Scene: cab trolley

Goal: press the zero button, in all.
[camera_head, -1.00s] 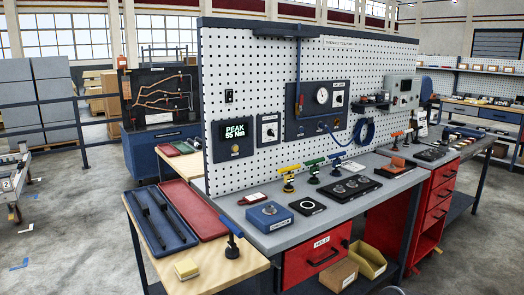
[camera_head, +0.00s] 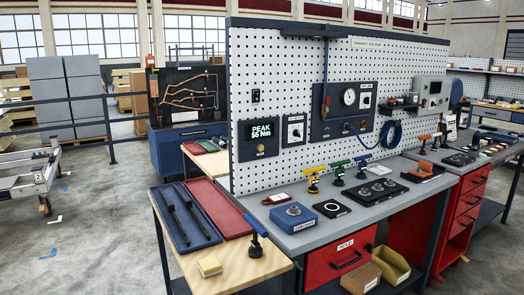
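A dark panel with a green-lit display (camera_head: 262,130) hangs at the left end of the white pegboard. Neither of my grippers is in view, and nothing touches the button.
Below the pegboard is a grey bench (camera_head: 300,236) with a blue boxed device (camera_head: 292,217), a black ring plate (camera_head: 332,208) and coloured tools on stands. A wooden side table (camera_head: 185,262) at left holds a blue tray (camera_head: 187,243), red tray and yellow block. Open floor lies left.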

